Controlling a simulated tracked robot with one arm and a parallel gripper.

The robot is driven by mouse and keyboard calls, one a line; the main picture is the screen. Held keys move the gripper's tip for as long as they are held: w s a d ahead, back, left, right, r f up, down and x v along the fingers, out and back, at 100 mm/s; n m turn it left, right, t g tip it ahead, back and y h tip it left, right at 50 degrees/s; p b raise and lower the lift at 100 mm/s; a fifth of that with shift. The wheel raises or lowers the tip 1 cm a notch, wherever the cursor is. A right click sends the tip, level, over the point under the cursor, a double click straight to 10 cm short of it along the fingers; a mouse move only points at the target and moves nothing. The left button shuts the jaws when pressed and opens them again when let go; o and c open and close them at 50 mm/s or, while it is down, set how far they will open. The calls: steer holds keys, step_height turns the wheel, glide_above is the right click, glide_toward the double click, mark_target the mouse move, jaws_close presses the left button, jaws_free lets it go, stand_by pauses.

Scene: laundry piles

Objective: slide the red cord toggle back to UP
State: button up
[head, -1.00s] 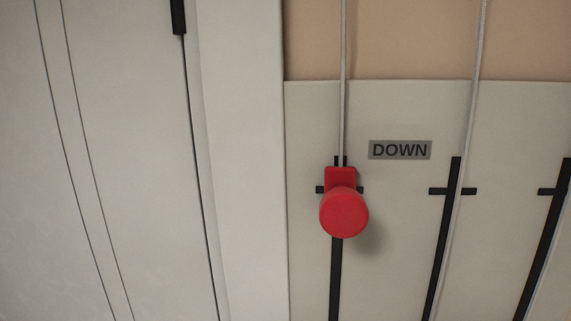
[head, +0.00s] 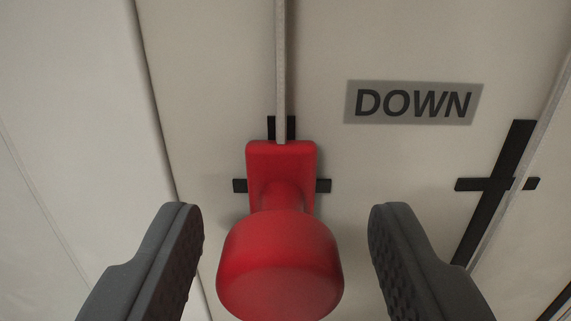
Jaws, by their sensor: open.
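The red cord toggle (head: 280,262) is a round knob on a rectangular red slider. It sits on a pale panel at a black cross mark, on a black vertical slot. A grey cord (head: 281,60) runs up from its top. A grey label reading DOWN (head: 413,103) is to its upper right. My gripper (head: 286,215) is open, with one dark finger to the left of the knob and one to the right. Gaps show between both fingers and the knob. The slot below the knob is hidden by it.
A second black slot with a cross mark (head: 492,190) and its own cord lie to the right. A pale raised frame edge (head: 150,90) runs down the left side. The panel above the toggle is clear apart from the cord and label.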

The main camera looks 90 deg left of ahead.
steer(key=shift+a, duration=0.65)
jaws_close()
steer(key=shift+f, duration=0.1)
